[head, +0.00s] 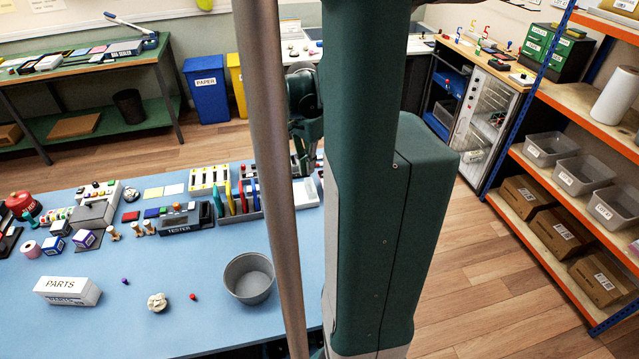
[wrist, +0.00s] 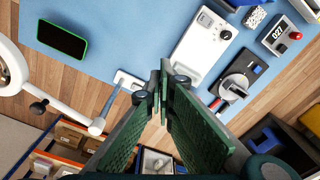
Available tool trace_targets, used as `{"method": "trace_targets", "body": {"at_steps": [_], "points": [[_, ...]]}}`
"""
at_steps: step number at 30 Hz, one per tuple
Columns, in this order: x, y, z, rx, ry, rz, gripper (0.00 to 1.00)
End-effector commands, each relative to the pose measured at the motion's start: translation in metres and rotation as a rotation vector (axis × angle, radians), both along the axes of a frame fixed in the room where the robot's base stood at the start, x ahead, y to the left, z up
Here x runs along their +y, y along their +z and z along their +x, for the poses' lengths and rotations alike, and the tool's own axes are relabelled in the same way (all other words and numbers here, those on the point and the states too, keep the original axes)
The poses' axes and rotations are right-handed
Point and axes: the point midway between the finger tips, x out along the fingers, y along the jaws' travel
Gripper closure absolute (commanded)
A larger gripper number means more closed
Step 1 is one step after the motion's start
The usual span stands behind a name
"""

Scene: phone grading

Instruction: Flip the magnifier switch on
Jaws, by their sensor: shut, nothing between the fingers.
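In the wrist view, the magnifier (wrist: 14,68) is a white ring lamp at the left edge, only partly in view. Its white jointed arm runs right and then up to a white base (wrist: 130,78) at the edge of the blue table. I cannot make out the switch clearly. My gripper (wrist: 163,75) is in the middle of the wrist view, its dark green fingers closed together and empty. The fingertips appear just right of the base; I cannot tell whether they touch it. In the head view, my arm hides the magnifier and my gripper.
A phone with a green edge (wrist: 62,40) lies on the blue table (wrist: 140,30). In the head view, a grey bowl (head: 249,279) stands near the front.

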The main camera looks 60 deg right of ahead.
Motion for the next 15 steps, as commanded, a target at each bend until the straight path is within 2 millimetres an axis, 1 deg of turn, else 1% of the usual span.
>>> {"method": "trace_targets", "body": {"at_steps": [1,3,12,15], "points": [[-0.010,-0.002,-0.006,0.007,-0.035,0.007,1.00],[-0.023,-0.006,-0.014,0.015,-0.084,0.017,1.00],[-0.072,-0.025,-0.051,0.056,-0.284,0.061,1.00],[-0.085,-0.031,-0.063,0.070,-0.345,0.075,1.00]]}}
